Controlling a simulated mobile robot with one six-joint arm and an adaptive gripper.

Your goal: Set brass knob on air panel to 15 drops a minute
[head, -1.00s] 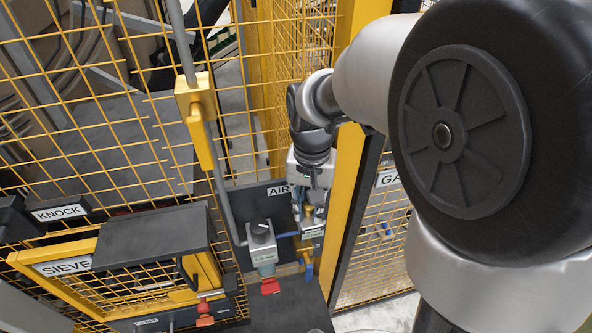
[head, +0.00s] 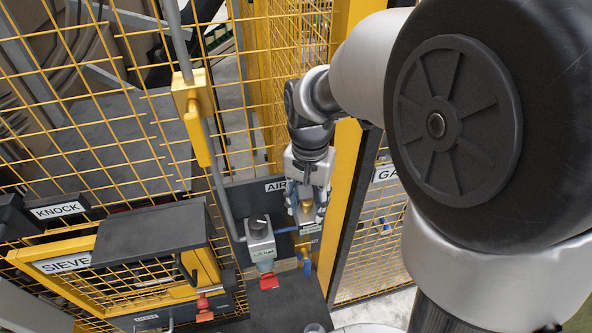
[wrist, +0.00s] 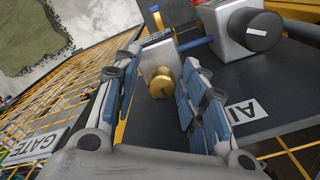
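The brass knob (wrist: 163,82) sits on a pale block on the dark air panel (wrist: 232,85). In the wrist view the knob lies between the two blue-padded fingers of my gripper (wrist: 163,68), with a visible gap on each side. The fingers are open and hold nothing. In the head view my gripper (head: 306,206) reaches down in front of the air panel (head: 262,192), with the brass knob (head: 306,205) small between its fingers. The drop rate cannot be read.
A grey regulator box with a black knob (head: 260,228) stands left of my gripper, above a red handle (head: 268,282). A blue lever (head: 307,267) hangs below. A yellow post (head: 340,200) stands close on the right. Yellow mesh surrounds the panel.

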